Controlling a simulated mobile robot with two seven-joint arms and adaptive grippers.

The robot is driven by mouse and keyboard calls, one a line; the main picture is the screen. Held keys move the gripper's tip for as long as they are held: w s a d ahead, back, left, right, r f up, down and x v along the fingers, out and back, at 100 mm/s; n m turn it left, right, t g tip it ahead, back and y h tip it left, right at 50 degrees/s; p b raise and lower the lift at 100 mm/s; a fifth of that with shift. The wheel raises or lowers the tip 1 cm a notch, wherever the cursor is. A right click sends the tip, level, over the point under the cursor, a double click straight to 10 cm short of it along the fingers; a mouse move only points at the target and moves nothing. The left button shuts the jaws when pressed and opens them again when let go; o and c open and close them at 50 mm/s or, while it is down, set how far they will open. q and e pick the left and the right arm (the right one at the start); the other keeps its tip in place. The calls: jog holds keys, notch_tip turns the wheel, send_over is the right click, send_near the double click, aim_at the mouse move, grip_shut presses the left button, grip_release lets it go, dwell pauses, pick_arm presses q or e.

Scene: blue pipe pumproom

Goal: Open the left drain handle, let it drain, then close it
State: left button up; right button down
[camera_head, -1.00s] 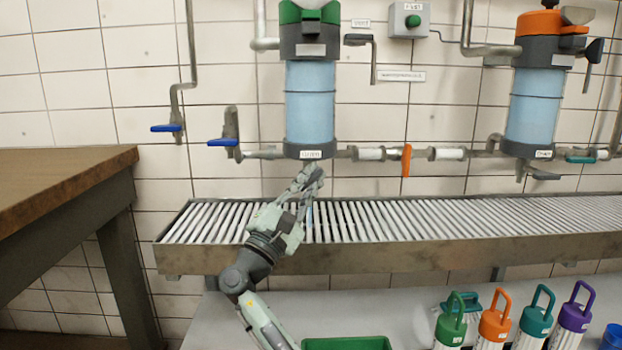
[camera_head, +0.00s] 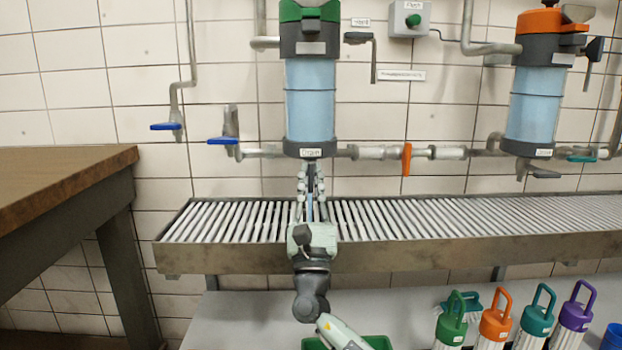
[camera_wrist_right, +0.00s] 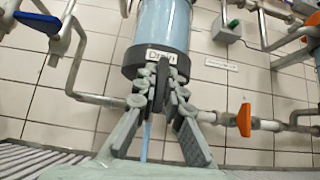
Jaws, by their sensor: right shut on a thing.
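The left filter housing (camera_head: 310,95), clear blue with a green cap, hangs on the wall with a "Drain" label on its grey base (camera_head: 310,148). My right gripper (camera_head: 310,172) reaches up from below and is shut on the left drain handle just under that base. In the right wrist view the dark drain handle (camera_wrist_right: 160,90) shows between the fingers, which hide most of it. A thin light-blue stream of water (camera_wrist_right: 147,140) runs down below the base, between the fingers. My left gripper is not in view.
A slatted metal drain tray (camera_head: 420,220) runs along the wall below. A second filter housing (camera_head: 532,105) with an orange cap hangs at right. An orange valve handle (camera_head: 406,158) is on the pipe between. A wooden table (camera_head: 60,185) stands at left; several coloured-handled cartridges stand lower right.

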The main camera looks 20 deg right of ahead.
jog(key=shift+n+y, duration=0.6)
jog(key=shift+n, duration=0.2)
jog(key=c, duration=1.9)
grip_release()
jog(key=shift+s+f, duration=0.15)
jog(key=shift+f, duration=0.05)
jog(key=v, duration=1.1)
jog(key=shift+f, duration=0.3)
jog(key=shift+s, duration=0.1)
